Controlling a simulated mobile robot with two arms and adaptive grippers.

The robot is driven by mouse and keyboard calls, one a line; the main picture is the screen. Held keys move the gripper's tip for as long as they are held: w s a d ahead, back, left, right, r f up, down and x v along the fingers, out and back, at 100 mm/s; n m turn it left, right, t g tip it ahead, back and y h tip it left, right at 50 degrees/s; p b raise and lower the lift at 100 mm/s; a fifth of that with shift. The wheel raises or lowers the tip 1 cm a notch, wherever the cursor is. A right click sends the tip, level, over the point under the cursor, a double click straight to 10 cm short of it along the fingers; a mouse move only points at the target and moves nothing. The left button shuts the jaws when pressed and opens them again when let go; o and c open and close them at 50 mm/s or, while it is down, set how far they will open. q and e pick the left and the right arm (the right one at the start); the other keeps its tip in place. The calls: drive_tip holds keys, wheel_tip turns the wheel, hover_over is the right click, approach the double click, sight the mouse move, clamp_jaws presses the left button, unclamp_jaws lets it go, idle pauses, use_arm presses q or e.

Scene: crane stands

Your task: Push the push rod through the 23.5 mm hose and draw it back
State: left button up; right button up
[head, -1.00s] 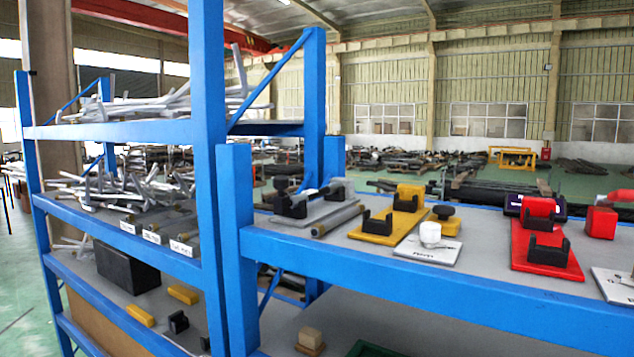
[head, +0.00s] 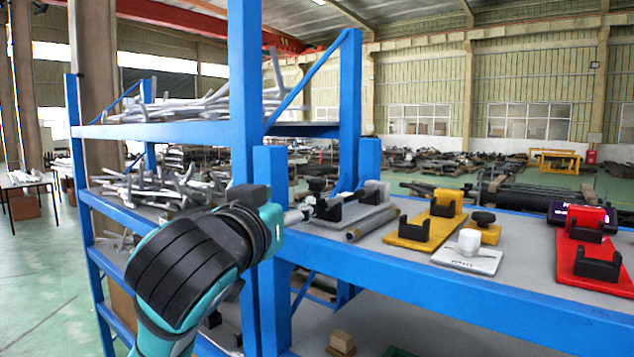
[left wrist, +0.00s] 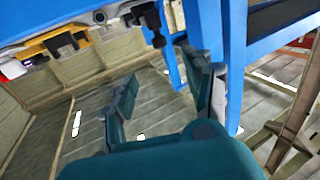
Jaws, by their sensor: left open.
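The grey stand has black cradles and a black knob (head: 317,186). A grey tube-like piece (head: 371,226) lies along the stand's front side; I cannot tell whether it is the hose or the push rod. No size marking is readable on it. The black clamp part (left wrist: 152,25) shows in the left wrist view above the fingers. My right gripper is not in view.
A yellow stand (head: 410,239), a white plate with a white knob (head: 466,257) and a red stand (head: 585,245) stand to the right on the blue bench (head: 450,293). Blue rack posts (head: 245,90) stand close to my left arm. Pale rods (head: 160,185) fill the rack's shelves.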

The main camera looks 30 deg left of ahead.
use_arm(q)
drive_tip(key=p, duration=0.9)
approach(315, 186)
drive_tip(key=p+x, duration=0.2)
drive_tip(key=x, duration=0.9)
drive_tip(key=shift+w+a+r+p, duration=0.1)
drive_tip(key=shift+w+p, duration=0.1)
drive_tip(key=shift+p, duration=0.1)
